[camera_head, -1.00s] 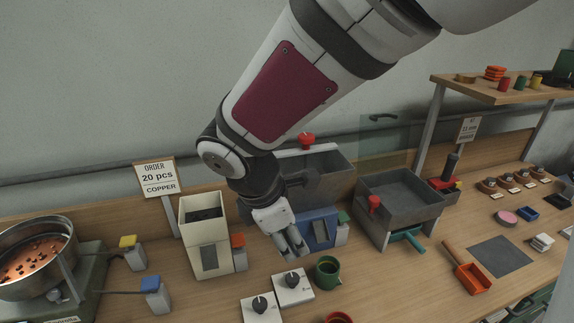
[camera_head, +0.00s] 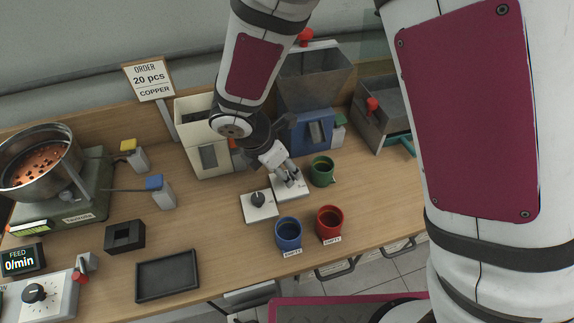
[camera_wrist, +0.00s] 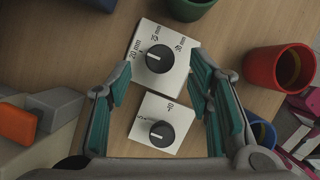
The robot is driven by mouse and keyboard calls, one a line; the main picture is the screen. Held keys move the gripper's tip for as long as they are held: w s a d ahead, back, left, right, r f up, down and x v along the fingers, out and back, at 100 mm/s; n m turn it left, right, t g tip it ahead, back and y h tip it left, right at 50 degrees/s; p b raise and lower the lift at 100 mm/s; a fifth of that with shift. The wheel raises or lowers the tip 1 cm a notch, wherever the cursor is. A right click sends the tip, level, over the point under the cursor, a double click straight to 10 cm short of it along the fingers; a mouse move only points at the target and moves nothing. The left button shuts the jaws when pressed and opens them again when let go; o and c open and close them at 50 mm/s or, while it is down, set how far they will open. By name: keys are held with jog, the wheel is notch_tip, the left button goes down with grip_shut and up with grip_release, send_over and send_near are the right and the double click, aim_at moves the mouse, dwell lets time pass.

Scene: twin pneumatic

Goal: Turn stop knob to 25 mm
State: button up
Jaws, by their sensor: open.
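The stop knob (camera_wrist: 158,58) is a black dial on a white plate (camera_wrist: 143,82) marked 20, 25 and 30 mm. Its white line points left in the wrist view, near the 20 mm mark. My gripper (camera_wrist: 160,75) is open, its teal-padded fingers on either side of this knob with gaps visible. Height above it is hard to tell. In the head view, my gripper (camera_head: 287,181) is over the right-hand white plate (camera_head: 302,190), and its fingers largely hide the knob there. A second black knob (camera_wrist: 161,134) is on a smaller-looking plate beside it.
A green cup (camera_head: 322,171) stands close right of the stop plate. A blue cup (camera_head: 288,233) and a red cup (camera_head: 330,223) stand in front. A beige hopper (camera_head: 210,140) and blue machine (camera_head: 312,132) stand behind.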

aim_at(289, 175)
jog(key=shift+x, duration=1.95)
jog(key=shift+c, duration=0.6)
grip_shut()
